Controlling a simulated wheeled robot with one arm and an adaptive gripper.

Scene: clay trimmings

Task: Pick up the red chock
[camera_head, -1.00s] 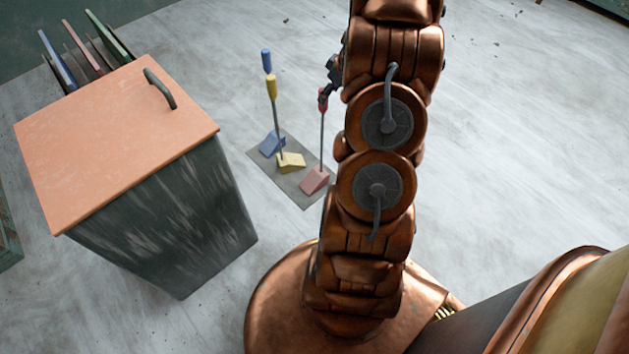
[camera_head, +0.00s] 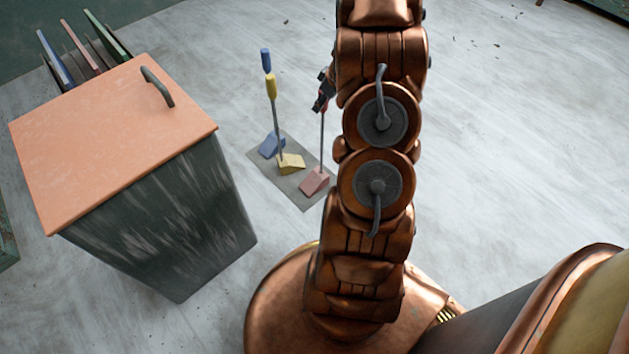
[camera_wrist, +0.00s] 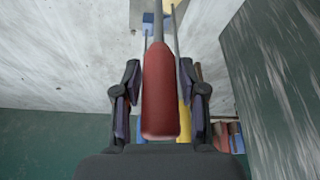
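The red chock (camera_head: 314,182) is a wedge with a thin upright rod, on a grey mat (camera_head: 292,197) on the floor. Its red handle (camera_wrist: 160,95) stands between the two fingers of my gripper (camera_wrist: 160,100) in the wrist view. The fingers are apart, with narrow gaps visible on both sides of the handle. In the head view my gripper (camera_head: 325,90) is at the top of the rod and mostly covers the handle. The red wedge is not clearly visible in the wrist view.
A yellow chock (camera_head: 291,163) and a blue chock (camera_head: 271,145), each with an upright handle, stand beside the red one. A dark bin with an orange lid (camera_head: 115,135) is to the left, with upright panels (camera_head: 80,55) behind it. Open floor lies right.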

